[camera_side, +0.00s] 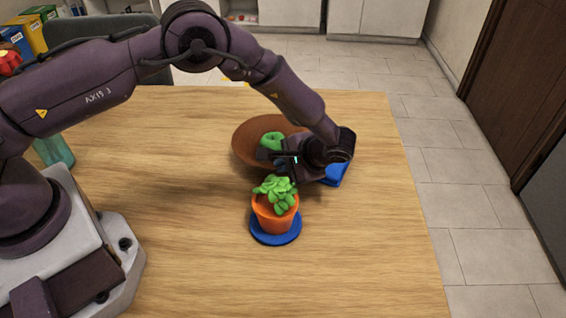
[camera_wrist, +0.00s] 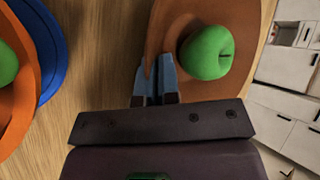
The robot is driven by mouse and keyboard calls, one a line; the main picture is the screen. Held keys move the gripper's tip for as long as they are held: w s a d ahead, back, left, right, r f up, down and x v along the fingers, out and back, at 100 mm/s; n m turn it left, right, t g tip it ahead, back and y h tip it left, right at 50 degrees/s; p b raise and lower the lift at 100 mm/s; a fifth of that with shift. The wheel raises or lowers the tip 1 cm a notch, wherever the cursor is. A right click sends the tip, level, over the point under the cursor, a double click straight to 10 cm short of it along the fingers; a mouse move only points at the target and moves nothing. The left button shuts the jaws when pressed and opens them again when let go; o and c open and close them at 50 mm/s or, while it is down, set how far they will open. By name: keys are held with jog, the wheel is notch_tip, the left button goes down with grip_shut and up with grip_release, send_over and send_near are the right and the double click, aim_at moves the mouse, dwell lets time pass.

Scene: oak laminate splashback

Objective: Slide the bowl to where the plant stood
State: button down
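The brown bowl (camera_side: 245,143) stands on the table behind the plant, with a green apple (camera_side: 271,140) in it. In the wrist view the bowl (camera_wrist: 215,20) fills the upper middle, with the apple (camera_wrist: 207,53) inside. My gripper (camera_wrist: 155,80) has its two blue fingers close together, one on each side of the bowl's near rim. In the side view my gripper (camera_side: 281,160) reaches the bowl's front right side. The plant (camera_side: 274,187) stands upright in an orange pot (camera_side: 273,217) on a round blue mat (camera_side: 275,239), in front of the bowl and apart from it.
A blue piece (camera_side: 336,174) shows beside my gripper; I cannot tell what it is. A greenish see-through item (camera_side: 55,151) stands at the table's left. The table (camera_side: 365,255) is bare at the right and front. Its right edge drops to a tiled floor.

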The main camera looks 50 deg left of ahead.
jog(key=c, duration=1.3)
grip_release()
jog(key=shift+o, duration=0.2)
jog(key=v, duration=1.3)
jog(key=shift+f, duration=0.1)
jog(key=s+a+r+n+t+h, duration=0.1)
jog(key=s+a+r+t+h, duration=0.1)
jog(key=s+a+r, duration=0.3)
jog(key=s+a+r+n+t+h, duration=0.1)
jog(key=s+a+r, duration=0.4)
jog(key=s+r, duration=0.5)
jog(key=s+a+r+t+h, duration=0.4)
jog(key=s+r, duration=0.4)
jog(key=s, duration=0.3)
jog(key=shift+a+r+n+h, duration=0.25)
jog(key=shift+a+n+h, duration=0.15)
jog(key=shift+a+h, duration=0.45)
